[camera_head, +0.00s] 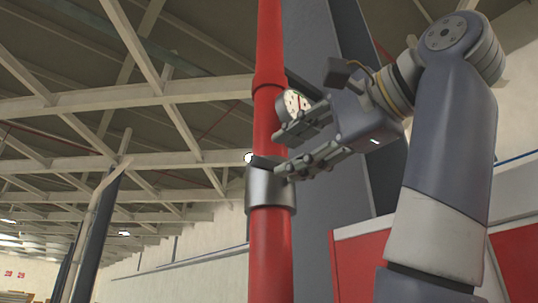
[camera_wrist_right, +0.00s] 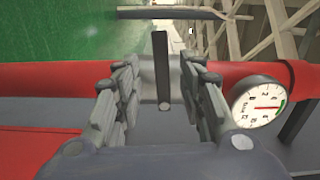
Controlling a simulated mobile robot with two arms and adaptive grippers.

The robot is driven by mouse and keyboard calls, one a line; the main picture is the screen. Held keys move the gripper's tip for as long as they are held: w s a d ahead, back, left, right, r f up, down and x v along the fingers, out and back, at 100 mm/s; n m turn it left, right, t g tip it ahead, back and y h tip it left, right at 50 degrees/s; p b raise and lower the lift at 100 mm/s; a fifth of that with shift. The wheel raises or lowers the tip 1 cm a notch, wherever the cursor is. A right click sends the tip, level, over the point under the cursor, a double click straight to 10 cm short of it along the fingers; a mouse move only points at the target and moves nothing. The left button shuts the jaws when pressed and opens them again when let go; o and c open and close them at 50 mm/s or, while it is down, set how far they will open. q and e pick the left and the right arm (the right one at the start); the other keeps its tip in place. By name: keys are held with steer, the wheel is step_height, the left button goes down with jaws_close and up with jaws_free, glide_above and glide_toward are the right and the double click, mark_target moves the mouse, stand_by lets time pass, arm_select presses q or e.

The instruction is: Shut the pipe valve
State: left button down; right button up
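The red pipe (camera_head: 269,60) stands upright in the head view and runs across the right wrist view (camera_wrist_right: 50,78). A silver valve collar (camera_head: 270,190) sits around it, partly hidden by the fingers. The dark valve lever (camera_wrist_right: 161,62) shows in the right wrist view between the finger pads; its dark part (camera_head: 262,161) also shows in the head view. My right gripper (camera_head: 282,155) is open at the collar, its fingers on either side of the lever. In the right wrist view, gaps show between the lever and both fingers. My left gripper is not in view.
A round pressure gauge (camera_head: 292,105) is mounted on the pipe just above my right fingers; it also shows in the right wrist view (camera_wrist_right: 258,102). Grey panels (camera_head: 345,230) and a red panel (camera_head: 357,262) stand behind the pipe. Free air lies left of the pipe.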

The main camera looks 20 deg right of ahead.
mark_target(270, 164)
steer(key=p+x, duration=0.2)
steer(key=x, duration=0.3)
steer(key=shift+w+a+r, duration=0.1)
steer(key=shift+a+r, duration=0.1)
steer(key=shift+a, duration=0.1)
steer(key=shift+w+a+f+p, duration=0.15)
steer(key=shift+w+p, duration=0.2)
steer(key=shift+w, duration=0.3)
steer(key=shift+s, duration=0.1)
steer(key=shift+c, duration=1)
jaws_close()
